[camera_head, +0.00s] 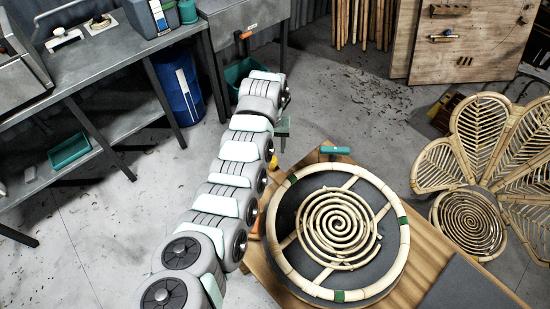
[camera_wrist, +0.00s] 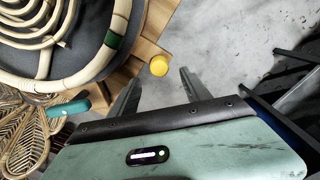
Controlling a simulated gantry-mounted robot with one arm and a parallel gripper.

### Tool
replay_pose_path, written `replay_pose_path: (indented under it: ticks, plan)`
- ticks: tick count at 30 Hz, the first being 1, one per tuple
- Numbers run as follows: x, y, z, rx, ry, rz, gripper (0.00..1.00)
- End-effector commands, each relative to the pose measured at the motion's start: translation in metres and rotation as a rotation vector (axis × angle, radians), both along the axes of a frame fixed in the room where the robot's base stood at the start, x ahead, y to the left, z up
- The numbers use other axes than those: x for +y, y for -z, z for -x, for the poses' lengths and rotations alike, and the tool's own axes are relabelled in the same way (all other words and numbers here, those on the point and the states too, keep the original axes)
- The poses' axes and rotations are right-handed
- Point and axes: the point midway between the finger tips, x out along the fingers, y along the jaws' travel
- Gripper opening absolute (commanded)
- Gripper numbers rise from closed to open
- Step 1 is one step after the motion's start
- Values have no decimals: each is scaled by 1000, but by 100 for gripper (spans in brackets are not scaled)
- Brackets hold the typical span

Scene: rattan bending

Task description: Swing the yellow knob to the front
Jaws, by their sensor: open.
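The yellow knob (camera_wrist: 159,66) shows in the wrist view at the edge of the wooden board (camera_wrist: 118,82). In the head view a small part of the knob (camera_head: 274,162) shows beside my arm. My gripper (camera_wrist: 158,82) is open and empty, its two dark fingers apart. In the wrist view the knob appears between and just beyond the fingertips, with no visible contact. In the head view my arm hides most of the area around the knob, and its support cannot be seen.
A round rattan frame (camera_head: 400,250) with a spiral coil (camera_head: 335,226) lies on the board. A teal handle (camera_head: 335,150) sticks out at the board's back edge. A rattan chair (camera_head: 478,165) stands at the right. A metal workbench (camera_head: 100,75) is at the left.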

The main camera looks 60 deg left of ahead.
Motion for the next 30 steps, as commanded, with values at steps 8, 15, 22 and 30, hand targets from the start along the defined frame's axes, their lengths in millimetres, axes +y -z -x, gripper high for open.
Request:
replay_pose_path:
  ticks: [8,15,22,30]
  plan:
    - [-1,42,0,3,2,1,56]
    - [-1,72,-1,0,3,-1,56]
    - [0,84,-1,-2,1,-1,56]
    - [0,84,-2,-3,1,-2,56]
